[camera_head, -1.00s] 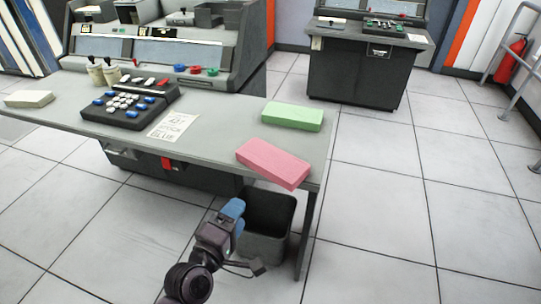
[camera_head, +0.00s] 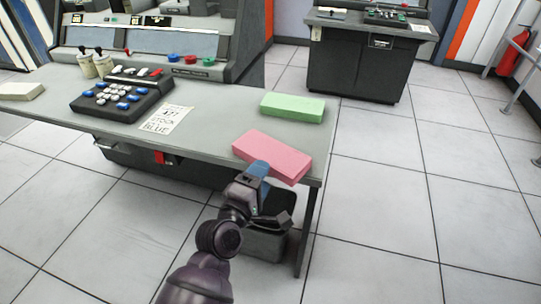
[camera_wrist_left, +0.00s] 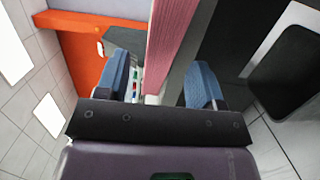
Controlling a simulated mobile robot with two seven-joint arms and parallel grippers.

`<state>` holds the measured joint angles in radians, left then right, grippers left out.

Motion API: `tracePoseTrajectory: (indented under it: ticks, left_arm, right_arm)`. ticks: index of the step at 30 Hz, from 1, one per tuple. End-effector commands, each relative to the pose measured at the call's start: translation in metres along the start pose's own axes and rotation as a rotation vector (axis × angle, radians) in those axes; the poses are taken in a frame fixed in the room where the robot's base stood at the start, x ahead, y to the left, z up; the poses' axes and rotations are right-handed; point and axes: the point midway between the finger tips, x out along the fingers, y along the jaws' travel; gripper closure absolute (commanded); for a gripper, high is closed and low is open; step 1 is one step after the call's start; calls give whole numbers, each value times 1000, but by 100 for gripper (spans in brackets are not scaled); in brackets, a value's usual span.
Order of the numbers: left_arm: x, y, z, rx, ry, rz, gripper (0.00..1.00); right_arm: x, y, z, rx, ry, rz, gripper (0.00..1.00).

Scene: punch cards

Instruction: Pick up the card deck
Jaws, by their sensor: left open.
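A pink card deck (camera_head: 272,155) lies at the right front corner of the grey desk (camera_head: 215,125). A green card deck (camera_head: 292,107) lies behind it. My left gripper (camera_head: 260,172) is at the desk's front edge, its blue fingertips overlapping the pink deck's near side in the head view. In the left wrist view the gripper (camera_wrist_left: 160,82) is open, and the pink deck (camera_wrist_left: 172,40) shows between the two blue fingers. It appears clear of both fingers; its distance from them is hard to judge. My right gripper is in neither view.
A paper note (camera_head: 166,118) and a black button panel (camera_head: 120,97) lie left of the decks. A pale deck-like block (camera_head: 20,91) sits at the far left. A dark bin (camera_head: 266,243) stands under the desk's right end. Open tiled floor lies to the right.

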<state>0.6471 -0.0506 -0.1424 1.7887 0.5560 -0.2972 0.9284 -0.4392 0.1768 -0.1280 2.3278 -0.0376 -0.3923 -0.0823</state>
Motion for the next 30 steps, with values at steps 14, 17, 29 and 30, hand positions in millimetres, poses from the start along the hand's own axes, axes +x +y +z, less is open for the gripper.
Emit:
tracePoseTrajectory:
  ticks: [14,17,29,30]
  left_arm:
    - [25,-1,0,0,1,-2,38]
    - [25,-1,0,0,1,-2,43]
    - [25,-1,0,0,1,-2,100]
    - [25,0,0,1,1,1,100]
  right_arm:
    - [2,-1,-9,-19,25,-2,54]
    - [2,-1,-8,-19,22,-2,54]
    - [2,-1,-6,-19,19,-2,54]
    - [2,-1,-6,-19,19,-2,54]
